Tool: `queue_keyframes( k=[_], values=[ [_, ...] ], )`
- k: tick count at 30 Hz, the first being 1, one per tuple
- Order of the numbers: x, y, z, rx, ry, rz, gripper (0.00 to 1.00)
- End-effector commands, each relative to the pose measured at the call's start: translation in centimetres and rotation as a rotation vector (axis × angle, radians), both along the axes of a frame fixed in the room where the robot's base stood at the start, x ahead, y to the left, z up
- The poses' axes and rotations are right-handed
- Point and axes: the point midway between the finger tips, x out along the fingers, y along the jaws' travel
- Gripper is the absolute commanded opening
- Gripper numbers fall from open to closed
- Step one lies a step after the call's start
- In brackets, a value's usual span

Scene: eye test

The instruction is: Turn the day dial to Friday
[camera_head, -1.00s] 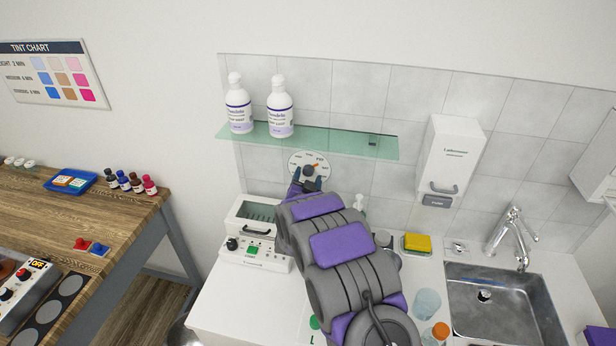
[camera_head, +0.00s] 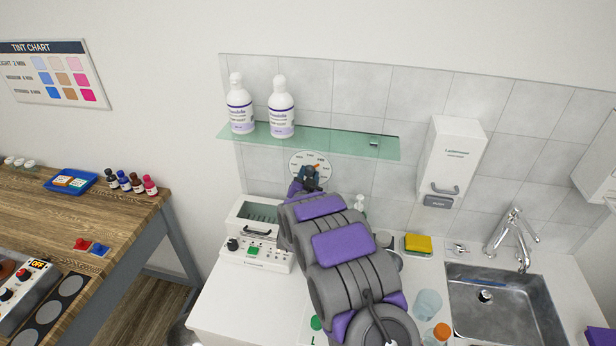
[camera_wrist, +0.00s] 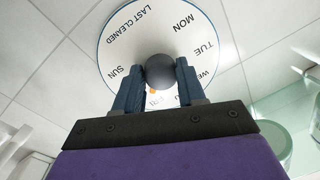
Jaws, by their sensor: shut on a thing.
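The day dial (camera_head: 299,159) is a round white disc on the tiled wall just below the glass shelf. In the wrist view, the dial (camera_wrist: 122,45) shows LAST CLEANED, SUN, MON, TUE and part of WED; the lower part is hidden behind my gripper. Its dark round knob (camera_wrist: 160,70) sits between the two blue fingers of my gripper (camera_wrist: 158,88), which is shut on it. In the head view my gripper (camera_head: 309,178) covers the knob.
The glass shelf (camera_head: 345,143) with two pump bottles (camera_head: 240,108) runs close above the dial. A white device (camera_head: 255,240) stands on the counter at lower left. A wall dispenser (camera_head: 452,155) hangs to the right, above the sink (camera_head: 505,310).

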Motion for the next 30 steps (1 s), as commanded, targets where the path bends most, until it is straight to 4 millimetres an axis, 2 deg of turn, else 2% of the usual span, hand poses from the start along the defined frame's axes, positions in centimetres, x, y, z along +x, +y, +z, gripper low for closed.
queue_keyframes(
  k=[1,3,7,16,25,26,30],
  values=[
    [-0.03,0.04,-0.08,-0.001,0.002,0.001,0.16],
    [-0.03,0.04,-0.09,-0.001,0.002,0.001,0.09],
    [-0.01,0.05,0.03,-0.022,0.007,0.001,0.09],
    [0.01,0.22,0.20,-0.204,0.040,0.004,0.09],
    [0.02,0.27,0.05,-0.214,0.041,0.004,0.09],
    [0.02,0.27,0.05,-0.214,0.041,0.004,0.42],
    [0.01,0.23,0.03,-0.213,0.042,0.003,0.56]
  ],
)
